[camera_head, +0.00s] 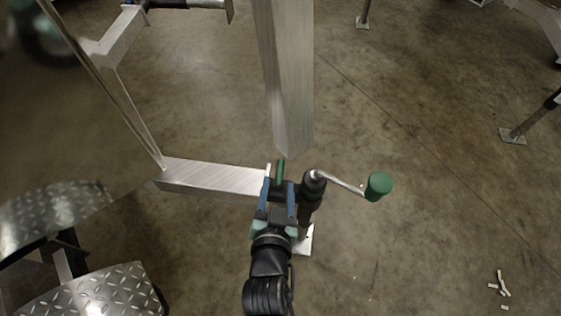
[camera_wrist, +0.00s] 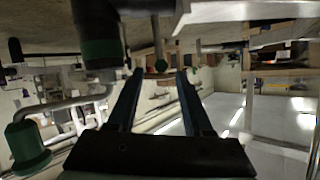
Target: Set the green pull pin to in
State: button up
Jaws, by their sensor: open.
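The green pull pin (camera_head: 280,171) is a slim green rod beside the jack, under the end of the aluminium beam. In the wrist view the pin's green end (camera_wrist: 161,66) shows at the end of a grey rod, centred between the fingertips. My gripper (camera_head: 278,187) is open, with its two blue fingers around the line of the pin. In the wrist view my gripper (camera_wrist: 159,74) has one finger on each side of the green end, with a gap on both sides. I cannot tell how far the pin sits in its hole.
The dark jack post (camera_head: 311,195) stands close to the right of my gripper. Its crank ends in a green handle (camera_head: 378,186). The aluminium beam (camera_head: 286,80) hangs just beyond. A frame bar (camera_head: 212,177) lies left.

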aim_at(280, 171)
jog(key=b+x, duration=0.2)
jog(key=x, duration=0.6)
jog(key=shift+w+f, duration=0.1)
jog(key=shift+w, duration=0.2)
jog(key=shift+c, duration=0.3)
grip_shut()
dwell(0.7)
